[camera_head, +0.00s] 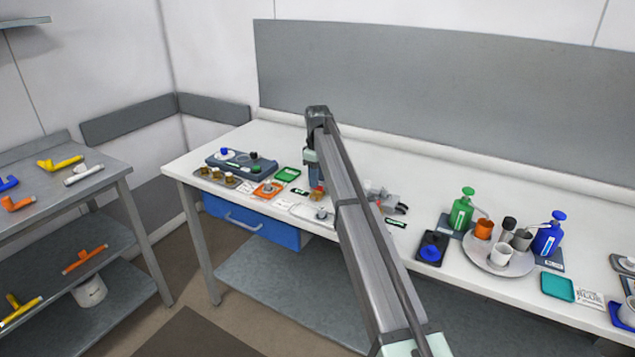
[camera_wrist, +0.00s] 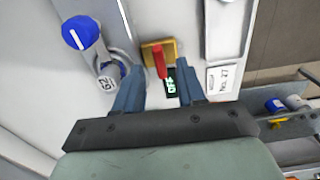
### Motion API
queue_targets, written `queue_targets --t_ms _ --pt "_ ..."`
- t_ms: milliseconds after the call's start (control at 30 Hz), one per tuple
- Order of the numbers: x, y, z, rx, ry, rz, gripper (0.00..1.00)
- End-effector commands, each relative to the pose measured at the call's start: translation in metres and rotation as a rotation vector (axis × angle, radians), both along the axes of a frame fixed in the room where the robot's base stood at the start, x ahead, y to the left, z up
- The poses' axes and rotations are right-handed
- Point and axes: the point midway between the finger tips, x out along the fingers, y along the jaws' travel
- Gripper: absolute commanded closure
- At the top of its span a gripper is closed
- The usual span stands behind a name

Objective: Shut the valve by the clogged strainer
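In the wrist view, a red lever (camera_wrist: 160,62) stands on a small yellow base (camera_wrist: 150,50). A dark display with green characters (camera_wrist: 171,84) lies beside it. A blue round knob (camera_wrist: 80,33) with a white pointer mark is at upper left, above a round part marked 62 (camera_wrist: 105,80). My gripper (camera_wrist: 158,80) is open, its two blue-grey fingers apart on either side of the lever's lower end; I see no contact. In the head view my gripper (camera_head: 312,168) is over the bench, partly hidden by my arm. I cannot make out which part is the clogged strainer.
The white bench (camera_head: 410,175) holds a grey block with knobs (camera_head: 240,163) at left, and green and blue pump bottles (camera_head: 462,210) at right by a round tray (camera_head: 480,262). A label card reading No. 27 (camera_wrist: 224,78) is right of the display. A grey shelf (camera_head: 105,177) stands left.

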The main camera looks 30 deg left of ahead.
Motion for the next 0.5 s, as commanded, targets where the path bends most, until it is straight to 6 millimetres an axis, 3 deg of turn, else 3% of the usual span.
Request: queue_targets --t_ms 300,500 --pt "0.001 0.001 0.064 0.001 -0.001 0.000 0.61" --pt "0.001 0.001 0.095 0.000 -0.001 -0.001 0.61"
